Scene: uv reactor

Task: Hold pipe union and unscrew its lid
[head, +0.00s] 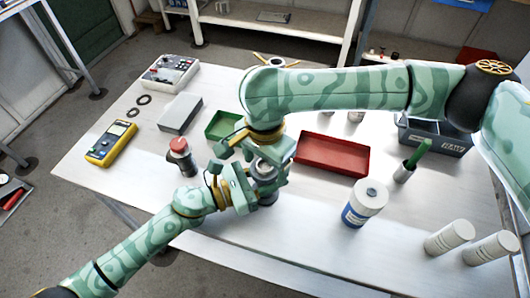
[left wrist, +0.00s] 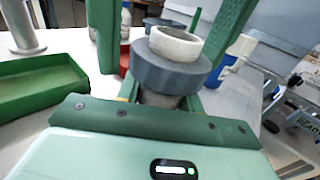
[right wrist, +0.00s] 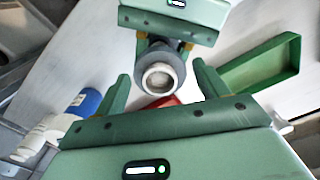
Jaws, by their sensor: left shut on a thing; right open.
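The pipe union (head: 265,170) stands upright near the table's front, partly hidden by my grippers in the head view. In the left wrist view the union shows a dark grey collar (left wrist: 165,76) with a pale ring-shaped top (left wrist: 176,44). My left gripper (head: 250,188) is shut on the union's body from the side. My right gripper (right wrist: 160,88) is open above it. In the right wrist view its fingers are on either side of the round top (right wrist: 158,77), with gaps visible. I cannot tell which part is the lid.
A red tray (head: 333,155) lies to the right and a green tray (head: 222,124) behind. A red-capped part (head: 179,150) stands just left of the grippers. A white-and-blue jar (head: 364,204) stands to the right.

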